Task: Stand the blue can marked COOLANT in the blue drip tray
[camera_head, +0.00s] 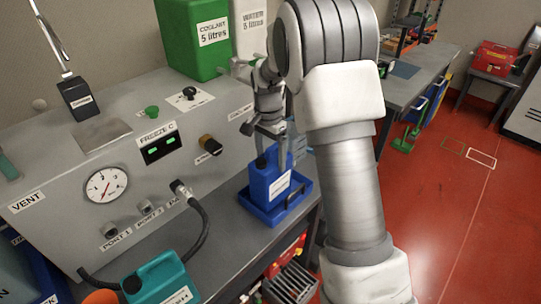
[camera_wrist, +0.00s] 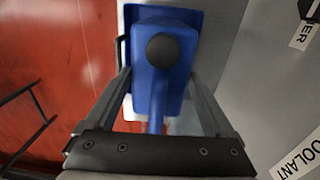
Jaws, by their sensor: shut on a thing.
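The blue can (camera_head: 266,180), with a white label too small to read, stands upright within the outline of the blue drip tray (camera_head: 290,206) on the bench. My gripper (camera_head: 270,148) is above it with its fingers down on either side of the can's top, shut on it. In the wrist view the can's dark round cap (camera_wrist: 162,50) and its blue handle (camera_wrist: 156,112) show between the fingers, with the tray (camera_wrist: 194,18) behind. I cannot tell whether the can's base touches the tray floor; the tray's front rim hides it.
A grey machine panel (camera_head: 75,220) with a gauge stands left of the tray. A green COOLANT container (camera_head: 190,50) and a white WATER container (camera_head: 250,35) stand at the back. A teal can (camera_head: 158,280) and a black hose (camera_head: 203,225) are in front. Red floor lies right.

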